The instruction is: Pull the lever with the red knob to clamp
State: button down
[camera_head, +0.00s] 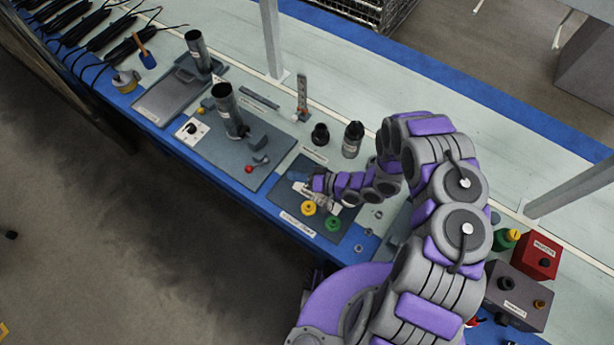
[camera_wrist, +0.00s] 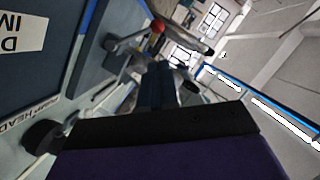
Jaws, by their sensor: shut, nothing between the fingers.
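The red knob (camera_head: 249,169) sits at the end of a short grey lever (camera_head: 260,160) on the grey fixture plate (camera_head: 215,155) in the head view. My gripper (camera_head: 293,174) is right of the knob, over the dark plate beside the fixture, apart from the knob. In the wrist view my gripper (camera_wrist: 158,68) has its dark fingers together, with nothing between them. The red knob (camera_wrist: 158,26) shows beyond the fingertips, with the lever (camera_wrist: 125,42) running to the left. A dark upright tube (camera_head: 228,112) stands on the fixture plate behind the lever.
A yellow knob (camera_head: 308,208) and a green knob (camera_head: 332,224) lie on the dark plate near my wrist. Another tube (camera_head: 199,50) stands farther left. A red box (camera_head: 537,257) is at the right. The space before the bench is free.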

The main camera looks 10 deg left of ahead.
jog(key=shift+v, duration=1.75)
